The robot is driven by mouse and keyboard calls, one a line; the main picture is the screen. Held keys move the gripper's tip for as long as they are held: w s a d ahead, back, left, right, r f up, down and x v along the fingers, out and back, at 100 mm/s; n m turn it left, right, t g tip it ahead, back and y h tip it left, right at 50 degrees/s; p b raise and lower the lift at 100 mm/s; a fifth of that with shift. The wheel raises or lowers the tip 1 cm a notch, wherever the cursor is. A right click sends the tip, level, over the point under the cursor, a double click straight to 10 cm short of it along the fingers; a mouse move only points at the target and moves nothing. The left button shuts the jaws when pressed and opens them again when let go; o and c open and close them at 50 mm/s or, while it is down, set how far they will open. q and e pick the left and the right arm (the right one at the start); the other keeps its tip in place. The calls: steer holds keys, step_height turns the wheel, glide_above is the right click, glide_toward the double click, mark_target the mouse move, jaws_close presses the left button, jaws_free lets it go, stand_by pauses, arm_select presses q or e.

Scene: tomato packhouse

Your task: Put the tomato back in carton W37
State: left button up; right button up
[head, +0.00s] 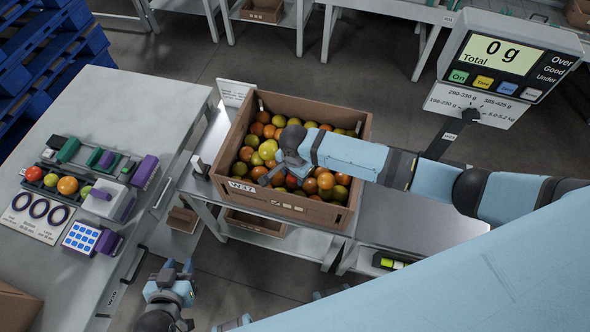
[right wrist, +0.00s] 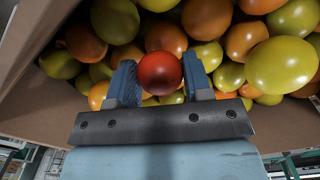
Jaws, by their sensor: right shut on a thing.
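Carton W37 (head: 290,205) is an open cardboard box on the grey stand, filled with orange, yellow-green and red tomatoes. My right gripper (head: 285,168) reaches into the carton's opening from the right, over the tomatoes. In the right wrist view, the right gripper (right wrist: 160,85) is shut on a red tomato (right wrist: 159,73), with the carton's fruit just beyond it. I cannot tell whether the held tomato touches the fruit. My left gripper (head: 178,268) is low at the bottom left, empty, its fingers apart, away from the carton.
The scale display (head: 500,52) reads 0 g at the upper right. The left table (head: 130,100) carries a row of tomatoes (head: 67,185), a ring card (head: 38,209) and a blue-button pad (head: 82,237). The grey surface right of the carton (head: 420,222) looks mostly clear.

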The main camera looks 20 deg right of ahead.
stand_by(0.6)
steer(key=shift+f, duration=0.6)
steer(key=o, duration=0.8)
steer(key=c, duration=0.3)
steer(key=shift+c, duration=0.2)
step_height(320, 180, up, 4)
steer(key=p, duration=0.5)
steer(key=shift+r+p, duration=0.2)
steer(key=shift+p, duration=0.1)
step_height(320, 180, up, 3)
steer(key=p, duration=0.3)
steer(key=shift+f, duration=0.15)
